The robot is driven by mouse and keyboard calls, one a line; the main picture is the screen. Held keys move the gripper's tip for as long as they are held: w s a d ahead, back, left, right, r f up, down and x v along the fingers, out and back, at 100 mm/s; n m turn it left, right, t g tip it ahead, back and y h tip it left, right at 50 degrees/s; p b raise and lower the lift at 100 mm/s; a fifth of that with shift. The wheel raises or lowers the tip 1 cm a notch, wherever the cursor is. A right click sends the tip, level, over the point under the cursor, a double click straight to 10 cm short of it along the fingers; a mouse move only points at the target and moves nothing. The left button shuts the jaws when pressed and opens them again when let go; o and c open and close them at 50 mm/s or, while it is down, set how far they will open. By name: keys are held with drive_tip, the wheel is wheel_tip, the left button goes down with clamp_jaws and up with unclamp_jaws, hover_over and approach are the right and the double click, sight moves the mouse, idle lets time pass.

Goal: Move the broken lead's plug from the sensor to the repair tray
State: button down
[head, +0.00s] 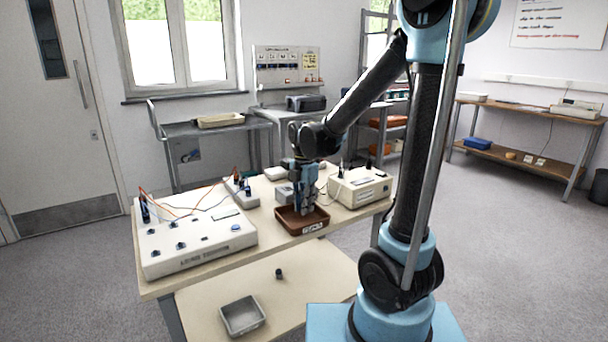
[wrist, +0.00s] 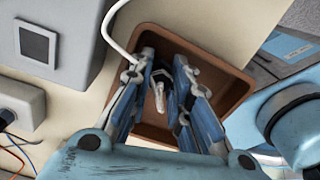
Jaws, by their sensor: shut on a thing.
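My gripper (head: 307,206) points down over the brown repair tray (head: 283,224), which stands at the front of the table with a label on its front wall. In the wrist view, my gripper (wrist: 160,100) is shut on a small pale plug (wrist: 158,92) with a dark part near its top. The plug is partly hidden by the blue-padded fingers. The brown tray (wrist: 236,92) lies beneath it; I cannot tell whether the plug touches the tray floor. A white lead (wrist: 112,28) curves in from the top towards the fingers. A grey block (head: 285,193), possibly the sensor, stands behind the tray.
A white panel box (head: 195,240) with orange leads fills the table's left. A cream instrument (head: 360,188) stands right of the tray. A grey bin (head: 242,316) and a small dark cylinder (head: 279,273) are on the lower shelf, which is otherwise clear.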

drive_tip(key=shift+f, duration=0.3)
drive_tip(key=c, duration=1.4)
unclamp_jaws()
drive_tip(key=shift+r, duration=2.5)
wheel_tip(320, 180, up, 12)
drive_tip(key=s+d+f+m, duration=0.6)
drive_tip(key=d+m, duration=0.1)
drive_tip(key=m, duration=0.2)
drive_tip(key=s+d+f+m+t, duration=0.1)
drive_tip(key=s+d+f+m, duration=0.4)
drive_tip(key=s+d+m, duration=0.1)
drive_tip(key=s+d+f+m+t, duration=0.1)
drive_tip(key=s+d+f+m, duration=0.5)
drive_tip(key=m, duration=0.5)
drive_tip(key=shift+s+d+f+m, duration=0.15)
drive_tip(key=shift+s+d+f, duration=0.05)
drive_tip(key=shift+d, duration=0.35)
drive_tip(key=shift+s+d+f+m, duration=0.15)
drive_tip(key=shift+d, duration=0.4)
